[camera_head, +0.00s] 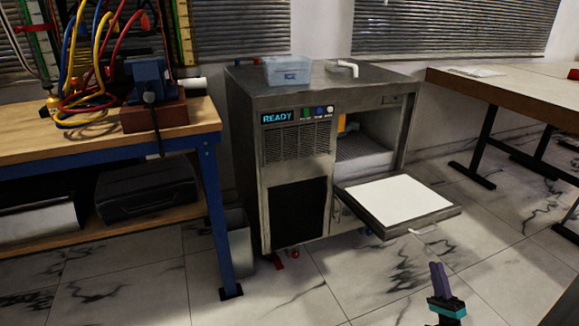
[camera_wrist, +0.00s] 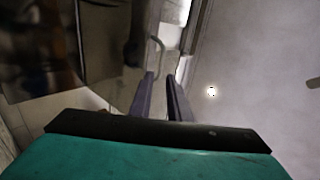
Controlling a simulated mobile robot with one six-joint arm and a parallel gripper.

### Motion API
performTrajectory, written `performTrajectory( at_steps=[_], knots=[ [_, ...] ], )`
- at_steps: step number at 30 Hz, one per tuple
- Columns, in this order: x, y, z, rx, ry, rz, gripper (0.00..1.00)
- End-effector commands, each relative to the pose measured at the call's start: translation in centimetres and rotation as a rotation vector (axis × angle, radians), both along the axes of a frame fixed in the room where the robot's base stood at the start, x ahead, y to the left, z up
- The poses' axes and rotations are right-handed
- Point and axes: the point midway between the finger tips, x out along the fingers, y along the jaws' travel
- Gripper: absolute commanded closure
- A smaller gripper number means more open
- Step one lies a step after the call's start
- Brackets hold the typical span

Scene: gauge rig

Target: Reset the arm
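My gripper (camera_head: 437,264) has two purple fingers and a black and teal body. In the head view it is at the lower right, in front of the machine's lowered door and apart from it in the picture. In the wrist view the two fingers (camera_wrist: 160,76) stand apart with a narrow gap. I see nothing held between them. The rest of my arm is mostly out of the head view.
A grey machine (camera_head: 295,95) shows READY; its door (camera_head: 452,211) is folded down, bearing a white panel. A clear blue bin (camera_head: 287,70) sits on top. A workbench (camera_head: 200,118) is left, a table (camera_head: 520,92) right. Marble floor (camera_head: 340,285) is open.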

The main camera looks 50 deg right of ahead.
Motion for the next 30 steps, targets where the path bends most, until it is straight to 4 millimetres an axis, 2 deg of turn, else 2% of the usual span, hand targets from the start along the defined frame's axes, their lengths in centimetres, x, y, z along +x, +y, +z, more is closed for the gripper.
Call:
performTrajectory(
  at_steps=[5, 8, 14, 18, 23, 30],
  knots=[
    [2.7, 0.2, 0.4, 0.022, 0.023, 0.049, 0.84],
    [5.9, 0.6, 0.6, 0.048, 0.053, 0.108, 0.84],
    [14.9, 2.6, 1.0, 0.120, 0.148, 0.277, 0.84],
    [21.1, 4.9, 0.9, 0.171, 0.227, 0.402, 0.84],
    [27.8, 8.3, 0.6, 0.221, 0.325, 0.539, 0.84],
    [36.3, 14.7, 0.1, 0.282, 0.482, 0.737, 0.84]
  ],
)
